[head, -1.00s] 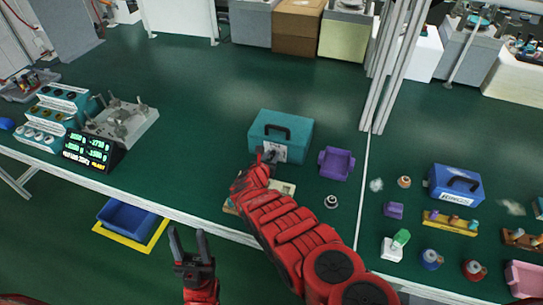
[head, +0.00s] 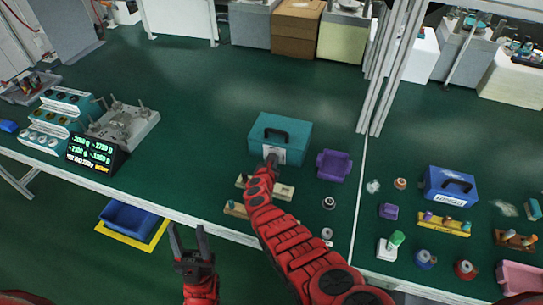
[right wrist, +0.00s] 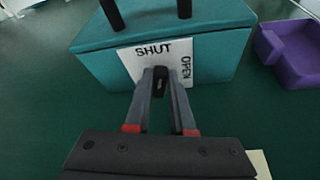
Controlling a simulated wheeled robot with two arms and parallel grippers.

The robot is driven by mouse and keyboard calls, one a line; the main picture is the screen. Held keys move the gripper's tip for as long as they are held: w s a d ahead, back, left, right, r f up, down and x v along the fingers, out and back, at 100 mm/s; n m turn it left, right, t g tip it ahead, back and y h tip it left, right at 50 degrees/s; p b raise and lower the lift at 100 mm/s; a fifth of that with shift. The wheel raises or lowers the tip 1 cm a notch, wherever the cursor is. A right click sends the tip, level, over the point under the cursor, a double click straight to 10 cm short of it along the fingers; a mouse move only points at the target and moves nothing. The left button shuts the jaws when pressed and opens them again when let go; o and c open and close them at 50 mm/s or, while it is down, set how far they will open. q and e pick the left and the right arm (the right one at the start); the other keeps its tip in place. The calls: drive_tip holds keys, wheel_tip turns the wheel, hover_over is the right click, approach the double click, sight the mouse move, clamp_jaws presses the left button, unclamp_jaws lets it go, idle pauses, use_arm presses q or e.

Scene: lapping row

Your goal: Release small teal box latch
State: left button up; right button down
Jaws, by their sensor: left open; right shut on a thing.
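The small teal box (head: 281,137) stands on the green bench with a black handle on its lid; it also fills the top of the right wrist view (right wrist: 215,40). A white label (right wrist: 187,72) on its front reads SHUT at the top and OPEN down the right side. My right gripper (right wrist: 160,78) is at that front face, shut on a small black latch (right wrist: 160,84) that appears upright below SHUT. The fingers hide part of the latch and label. My left gripper (head: 189,230) is open and empty, low in front of the bench edge.
A purple tray (head: 334,165) stands just right of the teal box. Light wooden blocks (head: 284,191) lie beside my right forearm. A blue box (head: 450,186) and several small parts are further right.

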drive_tip(key=shift+s+d+f+m+t+y+b, duration=0.1)
drive_tip(key=shift+d+m+t+y+b, duration=0.15)
drive_tip(key=shift+m, duration=0.25)
drive_tip(key=shift+d+f+m+t+y+b, duration=0.1)
drive_tip(key=shift+m+t+y+b, duration=0.05)
drive_tip(key=shift+m+y+b, duration=0.3)
drive_tip(key=shift+r+m, duration=0.1)
drive_tip(key=shift+m, duration=0.25)
drive_tip(key=shift+a, duration=0.1)
drive_tip(key=c, duration=0.8)
unclamp_jaws()
drive_tip(key=shift+o, duration=0.2)
